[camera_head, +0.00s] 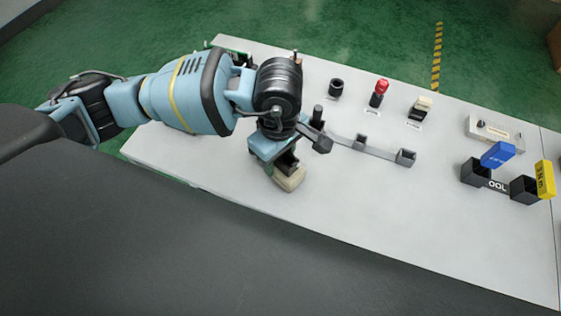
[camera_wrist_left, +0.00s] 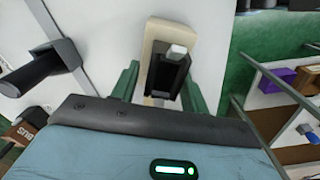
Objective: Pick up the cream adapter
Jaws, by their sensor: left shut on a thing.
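The cream adapter (camera_head: 290,179), a pale block with a black part on it, is at the left gripper (camera_head: 285,163) near the table's front edge. In the left wrist view, the cream adapter (camera_wrist_left: 156,38) lies between the two green fingers of the left gripper (camera_wrist_left: 160,90), with its black, grey-tipped part toward me. The left gripper is shut on it. Whether it touches the table cannot be told. My right gripper is not in view.
The white table (camera_head: 350,215) is clear in its front middle. A grey rail with black sockets (camera_head: 405,157) lies right of the gripper. Behind stand a black cylinder (camera_head: 336,88), a red-topped part (camera_head: 378,92) and a cream-and-black part (camera_head: 421,104). Blue (camera_head: 497,154) and yellow (camera_head: 544,178) flaps stand right.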

